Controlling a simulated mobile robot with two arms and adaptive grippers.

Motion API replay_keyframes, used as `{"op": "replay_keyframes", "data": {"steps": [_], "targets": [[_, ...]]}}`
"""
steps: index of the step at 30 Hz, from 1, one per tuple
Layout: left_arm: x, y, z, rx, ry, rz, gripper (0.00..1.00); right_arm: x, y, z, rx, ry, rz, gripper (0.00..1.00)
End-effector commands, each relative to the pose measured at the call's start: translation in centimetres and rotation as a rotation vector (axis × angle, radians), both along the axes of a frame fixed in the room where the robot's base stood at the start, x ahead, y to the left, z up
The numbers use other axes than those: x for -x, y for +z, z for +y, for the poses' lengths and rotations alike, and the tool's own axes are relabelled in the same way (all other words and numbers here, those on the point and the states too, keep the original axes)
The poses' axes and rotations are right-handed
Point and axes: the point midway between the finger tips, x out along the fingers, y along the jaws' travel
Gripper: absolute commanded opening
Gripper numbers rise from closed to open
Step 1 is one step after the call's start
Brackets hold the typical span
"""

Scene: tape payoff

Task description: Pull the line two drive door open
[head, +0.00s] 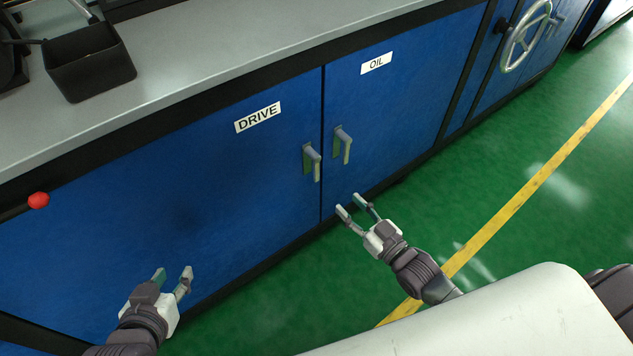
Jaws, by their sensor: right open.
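The blue drive door (225,170) is shut, with a white DRIVE label (257,117) near its top. Its grey lever handle (312,162) sits by its right edge and hangs downward. My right gripper (355,204) is open and empty, below and to the right of that handle and apart from it, low in front of the seam between the doors. My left gripper (173,275) has its fingers apart with nothing between them, in front of the lower part of the drive door, well left of the handle.
The blue oil door (405,105), labelled OIL, is shut on the right with its own lever handle (343,145). A handwheel (526,37) sticks out farther right. A red knob (38,200) is at far left. A black bin (92,62) stands on the grey counter (215,50). The green floor (480,215) in front is clear.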

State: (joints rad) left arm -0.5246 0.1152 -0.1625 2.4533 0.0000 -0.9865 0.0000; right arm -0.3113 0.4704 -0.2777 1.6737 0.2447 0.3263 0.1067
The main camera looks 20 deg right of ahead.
Motion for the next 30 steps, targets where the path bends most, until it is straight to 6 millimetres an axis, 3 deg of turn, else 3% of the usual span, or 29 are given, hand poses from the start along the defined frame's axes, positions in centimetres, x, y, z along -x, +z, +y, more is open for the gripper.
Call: {"op": "replay_keyframes", "data": {"steps": [8, 15, 24, 30], "targets": [[-2.3, 2.8, -1.1, 0.046, -0.015, -0.197, 0.4, -3.6, 0.2, 1.3, -0.004, 0.002, -0.011, 0.42], [-4.4, 7.5, -2.3, 0.115, -0.033, -0.483, 0.4, -8.0, 0.2, 2.9, -0.003, 0.002, -0.011, 0.42], [-4.8, 12.6, -3.2, 0.188, -0.05, -0.772, 0.4, -11.9, 0.1, 4.3, -0.002, 0.001, -0.007, 0.42], [-4.6, 14.0, -3.4, 0.209, -0.054, -0.848, 0.4, -12.8, 0.2, 4.7, -0.003, 0.001, -0.005, 0.42]]}}
